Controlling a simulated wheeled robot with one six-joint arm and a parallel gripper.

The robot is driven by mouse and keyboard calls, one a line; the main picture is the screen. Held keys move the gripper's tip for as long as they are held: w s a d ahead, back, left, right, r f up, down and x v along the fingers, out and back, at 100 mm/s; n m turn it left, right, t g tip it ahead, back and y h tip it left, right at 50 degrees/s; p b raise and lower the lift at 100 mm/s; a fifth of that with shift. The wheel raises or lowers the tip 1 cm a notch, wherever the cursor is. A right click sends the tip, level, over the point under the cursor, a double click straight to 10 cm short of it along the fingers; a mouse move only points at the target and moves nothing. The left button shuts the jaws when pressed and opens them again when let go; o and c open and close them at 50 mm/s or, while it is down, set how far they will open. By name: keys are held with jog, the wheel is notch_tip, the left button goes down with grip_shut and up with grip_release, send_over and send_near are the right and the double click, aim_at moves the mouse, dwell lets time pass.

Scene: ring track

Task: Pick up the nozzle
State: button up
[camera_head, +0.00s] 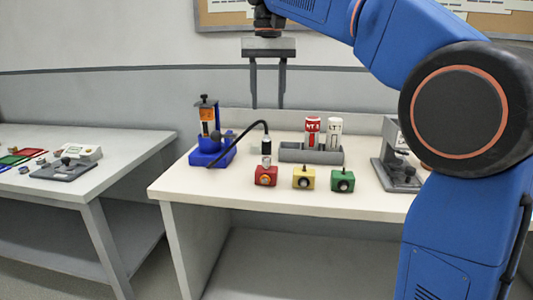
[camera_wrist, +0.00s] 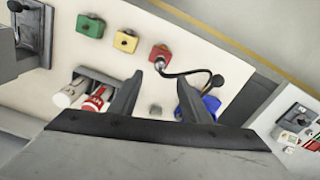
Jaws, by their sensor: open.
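The nozzle (camera_head: 266,147) is a small upright cylinder, black above and pale grey below, at the end of a curved black hose. It stands just behind or over the red block (camera_head: 265,175); I cannot tell if they touch. The hose runs to a blue stand (camera_head: 208,145) with an orange cylinder. In the wrist view the nozzle (camera_wrist: 160,64) shows beside the red block (camera_wrist: 160,52). My gripper (camera_head: 268,106) is open and empty, fingers pointing down, high above the table's back part. In the wrist view its fingers (camera_wrist: 158,92) are spread apart.
A yellow block (camera_head: 304,178) and a green block (camera_head: 342,180) stand right of the red one. A grey rack (camera_head: 310,155) holds a red bottle (camera_head: 312,130) and a white bottle (camera_head: 335,127). A grey device (camera_head: 398,170) stands at right. Another table (camera_head: 120,145) is at left.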

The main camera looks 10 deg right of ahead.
aim_at(265, 138)
jog(key=f, duration=1.1)
jog(key=shift+w+a+f, duration=0.3)
jog(key=shift+w, duration=0.05)
jog(key=shift+w+d+f, duration=0.1)
jog(key=shift+d+f, duration=0.05)
jog(key=shift+f, duration=1.2)
jog(key=shift+d+f, duration=0.1)
jog(key=shift+f, duration=1.2)
grip_shut()
